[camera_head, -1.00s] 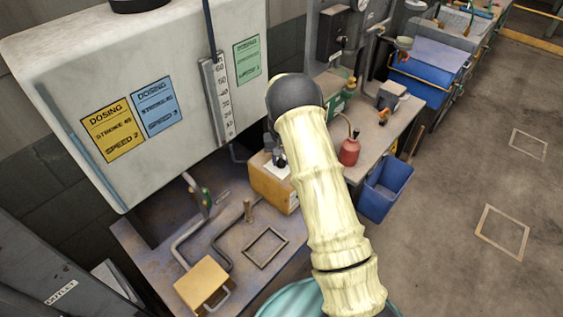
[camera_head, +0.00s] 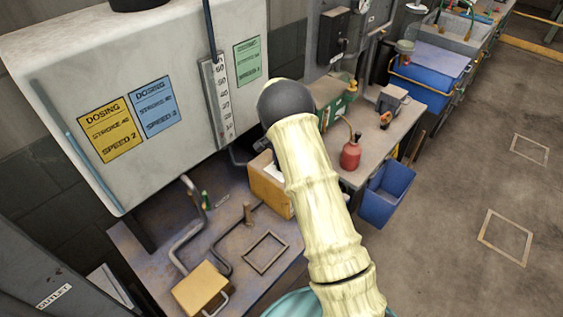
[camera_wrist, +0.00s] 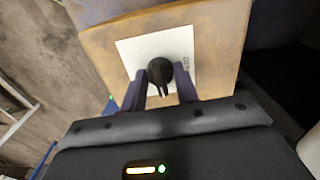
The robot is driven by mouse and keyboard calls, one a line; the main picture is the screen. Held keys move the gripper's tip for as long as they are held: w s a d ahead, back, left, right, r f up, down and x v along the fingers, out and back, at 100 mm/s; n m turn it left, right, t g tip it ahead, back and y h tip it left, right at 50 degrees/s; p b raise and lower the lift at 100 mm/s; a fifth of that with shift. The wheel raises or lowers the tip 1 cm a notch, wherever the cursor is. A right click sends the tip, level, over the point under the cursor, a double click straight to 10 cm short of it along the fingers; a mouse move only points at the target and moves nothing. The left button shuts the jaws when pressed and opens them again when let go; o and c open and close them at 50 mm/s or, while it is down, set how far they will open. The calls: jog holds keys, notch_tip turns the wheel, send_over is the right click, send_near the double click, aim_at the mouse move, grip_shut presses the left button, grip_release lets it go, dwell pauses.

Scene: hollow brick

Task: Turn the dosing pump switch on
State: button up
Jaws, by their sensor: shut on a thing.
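The dosing pump is a tan-orange box (camera_head: 270,188) on the metal bench beneath the white tank, partly hidden by my arm in the head view. In the wrist view its tan face (camera_wrist: 215,30) carries a white plate (camera_wrist: 130,55) with a black round switch knob (camera_wrist: 160,72). My gripper (camera_wrist: 161,80) is at the plate, with one finger on each side of the knob, shut on it. A dark pointer on the knob is toward the gripper. The lettering by the plate's right edge is too small to read surely. In the head view my gripper is hidden behind my arm.
The white tank (camera_head: 60,70) with coloured dosing cards hangs close to the left of my arm. Bent pipes (camera_head: 180,240) and a small yellow box (camera_head: 200,288) are on the bench. A red can (camera_head: 350,155) and a blue bin (camera_head: 385,192) stand to the right.

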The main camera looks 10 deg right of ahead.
jog(key=shift+w+d+r, duration=0.1)
dwell(0.4)
jog(key=o, duration=1)
notch_tip(320, 180, up, 17)
jog(key=b, duration=0.3)
jog(key=shift+r, duration=0.15)
jog(key=s+f+n+t, duration=0.1)
jog(key=s+f+n, duration=0.1)
jog(key=s, duration=0.8)
jog(key=s+f+n, duration=0.1)
jog(key=s+n, duration=0.4)
jog(key=s, duration=0.5)
jog(key=s+f+n+t, duration=0.1)
jog(key=s+f+n, duration=0.1)
jog(key=s, duration=0.7)
jog(key=shift+s+f+n+t, duration=0.3)
jog(key=shift+s+n, duration=0.1)
jog(key=shift+n, duration=0.4)
